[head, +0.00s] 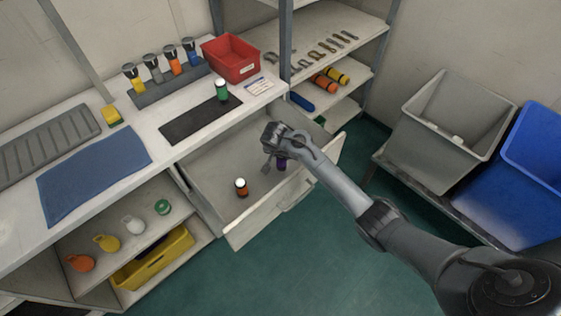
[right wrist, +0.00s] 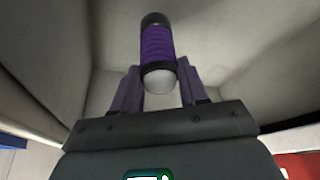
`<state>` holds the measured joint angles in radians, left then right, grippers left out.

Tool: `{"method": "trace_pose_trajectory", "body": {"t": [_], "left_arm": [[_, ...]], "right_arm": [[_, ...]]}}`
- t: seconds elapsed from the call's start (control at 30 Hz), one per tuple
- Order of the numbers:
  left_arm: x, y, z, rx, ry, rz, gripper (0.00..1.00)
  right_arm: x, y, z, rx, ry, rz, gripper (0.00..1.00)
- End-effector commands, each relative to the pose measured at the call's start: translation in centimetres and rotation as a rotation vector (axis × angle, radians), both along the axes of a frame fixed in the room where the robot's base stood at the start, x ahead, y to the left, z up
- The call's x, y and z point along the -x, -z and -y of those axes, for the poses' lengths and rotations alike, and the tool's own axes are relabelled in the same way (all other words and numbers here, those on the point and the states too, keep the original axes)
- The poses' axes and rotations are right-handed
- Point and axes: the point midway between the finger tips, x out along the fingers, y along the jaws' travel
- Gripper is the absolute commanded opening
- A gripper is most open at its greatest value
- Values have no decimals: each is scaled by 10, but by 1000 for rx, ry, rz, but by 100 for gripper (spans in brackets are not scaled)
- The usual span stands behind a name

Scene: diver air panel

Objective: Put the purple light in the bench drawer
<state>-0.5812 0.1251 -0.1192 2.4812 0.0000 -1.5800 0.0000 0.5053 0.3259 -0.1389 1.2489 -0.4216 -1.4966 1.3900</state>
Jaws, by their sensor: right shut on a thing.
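The bench drawer (head: 215,208) is pulled open below the bench top. My right gripper (head: 274,163) is inside the drawer opening, reaching down towards the back right part. It is shut on the purple light (head: 281,163), which is mostly hidden behind the gripper in the head view. In the right wrist view the purple light (right wrist: 158,45) has a dark cap and a pale rounded end between the fingers (right wrist: 158,80). Whether it touches the drawer floor I cannot tell. My left gripper is not in view.
An orange and black light (head: 241,187) stands in the drawer near its front left. A green light (head: 221,90) stands on the dark mat (head: 190,125). A rack (head: 170,85) of several lights and a red bin (head: 231,58) are behind.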

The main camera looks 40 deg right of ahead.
Motion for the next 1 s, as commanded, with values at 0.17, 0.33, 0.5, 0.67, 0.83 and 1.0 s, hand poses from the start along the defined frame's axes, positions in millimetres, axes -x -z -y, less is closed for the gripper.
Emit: {"method": "trace_pose_trajectory", "body": {"t": [0.17,0.33,0.5,0.67,0.83,1.0], "left_arm": [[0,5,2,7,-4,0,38],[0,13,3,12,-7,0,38],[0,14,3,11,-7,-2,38],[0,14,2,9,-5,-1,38],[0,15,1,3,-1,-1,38],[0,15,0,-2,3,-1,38]], "right_arm": [[0,11,1,2,0,-1,0],[0,33,1,3,-1,-2,0],[0,38,1,1,1,1,0],[0,38,1,1,1,1,0],[0,42,1,1,0,-1,0],[0,42,1,1,0,-1,69]]}}
